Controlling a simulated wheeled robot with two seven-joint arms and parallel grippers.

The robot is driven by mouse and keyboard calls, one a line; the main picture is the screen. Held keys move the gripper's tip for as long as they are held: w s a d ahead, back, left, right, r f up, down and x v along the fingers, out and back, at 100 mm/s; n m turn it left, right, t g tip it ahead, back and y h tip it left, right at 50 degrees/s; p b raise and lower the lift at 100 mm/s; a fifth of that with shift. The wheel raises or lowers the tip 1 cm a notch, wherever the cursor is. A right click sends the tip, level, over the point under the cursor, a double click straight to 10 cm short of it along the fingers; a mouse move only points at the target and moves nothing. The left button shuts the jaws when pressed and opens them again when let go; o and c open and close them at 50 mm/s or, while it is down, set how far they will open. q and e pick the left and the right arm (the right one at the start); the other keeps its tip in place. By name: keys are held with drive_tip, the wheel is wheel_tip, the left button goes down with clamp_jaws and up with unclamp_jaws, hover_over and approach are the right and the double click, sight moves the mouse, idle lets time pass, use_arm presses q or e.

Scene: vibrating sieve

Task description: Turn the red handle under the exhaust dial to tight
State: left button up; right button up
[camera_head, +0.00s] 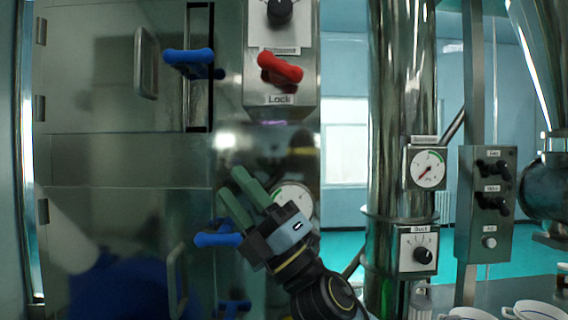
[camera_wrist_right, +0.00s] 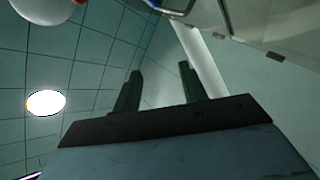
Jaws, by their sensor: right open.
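The red handle (camera_head: 280,67) sits on a metal panel (camera_head: 253,95) at the upper middle of the head view, slanting slightly down to the right. A label reading "Lock" is below it; the small label above it is too small to read. A black knob dial (camera_head: 280,12) is above, cut by the top edge. My right gripper (camera_head: 230,182) is open and empty, below and left of the handle and apart from it, its green fingers pointing up-left. Its open fingers (camera_wrist_right: 160,70) show in the right wrist view with nothing between them. My left gripper is not in view.
Blue handles (camera_head: 188,56) (camera_head: 217,240) stick out from the steel cabinet (camera_head: 90,155) on the left. A round gauge (camera_head: 293,196) is partly behind my right gripper. A steel column (camera_head: 390,120) with a gauge and knob box stands on the right.

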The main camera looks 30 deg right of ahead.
sight(294, 68)
drive_tip(key=s+a+r+n+g+y, duration=0.25)
drive_tip(key=r+n+g, duration=0.4)
drive_tip(key=n, duration=0.45)
drive_tip(key=s+a+r+n+g+y, duration=0.1)
drive_tip(key=s+r+n+g+y, duration=0.3)
drive_tip(key=n+g, duration=0.6)
drive_tip(key=s+d+r+t+h, duration=0.2)
drive_tip(key=d+r+t+h, duration=0.3)
drive_tip(key=d+h, duration=0.3)
drive_tip(key=s+d+r+t+h, duration=0.2)
drive_tip(key=d+r+t+h, duration=0.25)
drive_tip(key=d+h, duration=0.4)
drive_tip(key=w+a+p, duration=0.1)
drive_tip(key=w, duration=0.3)
drive_tip(key=w+a+y+p, duration=0.1)
drive_tip(key=w+a, duration=0.1)
drive_tip(key=w, duration=0.1)
drive_tip(key=w+a+y+p, duration=0.1)
drive_tip(key=w, duration=0.3)
drive_tip(key=shift+w+a+f+t, duration=0.1)
drive_tip(key=shift+w+a+t, duration=0.05)
drive_tip(key=shift+w+t, duration=0.15)
